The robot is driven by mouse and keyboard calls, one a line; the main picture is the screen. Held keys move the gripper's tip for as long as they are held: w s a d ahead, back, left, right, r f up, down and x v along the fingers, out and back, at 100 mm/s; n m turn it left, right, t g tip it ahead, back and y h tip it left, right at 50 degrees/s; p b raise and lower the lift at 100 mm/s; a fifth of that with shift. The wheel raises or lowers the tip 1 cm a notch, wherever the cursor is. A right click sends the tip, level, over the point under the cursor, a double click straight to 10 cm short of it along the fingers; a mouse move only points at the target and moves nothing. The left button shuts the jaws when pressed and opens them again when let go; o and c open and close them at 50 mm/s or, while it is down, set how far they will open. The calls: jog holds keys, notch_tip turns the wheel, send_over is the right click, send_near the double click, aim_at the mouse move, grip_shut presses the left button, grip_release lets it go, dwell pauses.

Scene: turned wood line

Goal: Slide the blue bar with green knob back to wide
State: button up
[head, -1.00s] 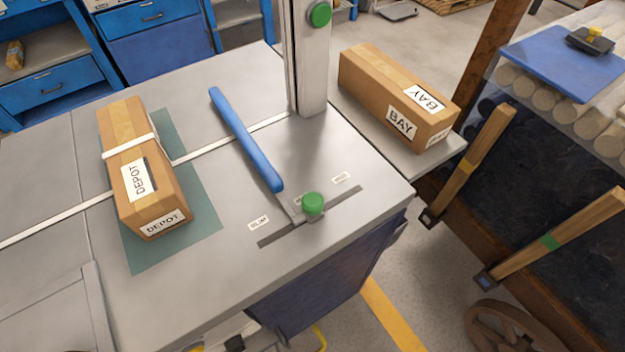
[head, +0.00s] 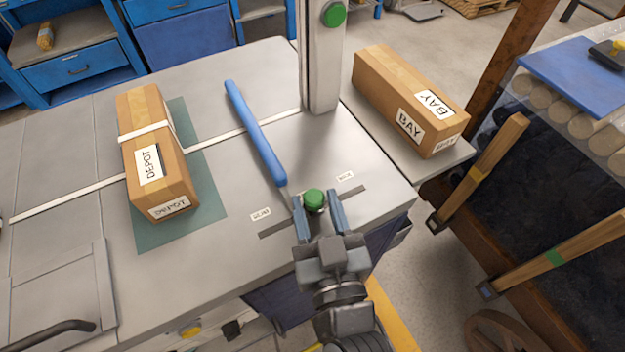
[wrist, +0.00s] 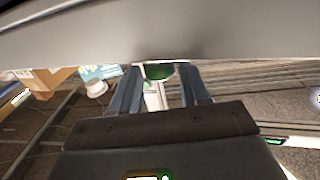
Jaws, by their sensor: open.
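The blue bar (head: 256,132) lies at an angle across the grey table. Its near end joins a green knob (head: 314,199), which sits about midway along a dark slot (head: 275,229) between a label at the left, seemingly SLIM (head: 261,214), and a label at the right, seemingly WIDE (head: 345,176). My gripper (head: 319,199) is open, with one finger on each side of the knob. In the wrist view the knob (wrist: 160,72) shows between the far ends of the fingers. I cannot tell whether either finger touches it.
A DEPOT box (head: 158,165) stands on a green mat (head: 208,205) left of the bar. A BAY box (head: 405,95) rests on a side shelf at the right. A grey post (head: 320,60) with a green knob stands behind the slot.

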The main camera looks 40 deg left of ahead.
aim_at(311, 188)
jog(key=shift+p+x, duration=0.3)
jog(key=shift+x, duration=1.85)
grip_shut()
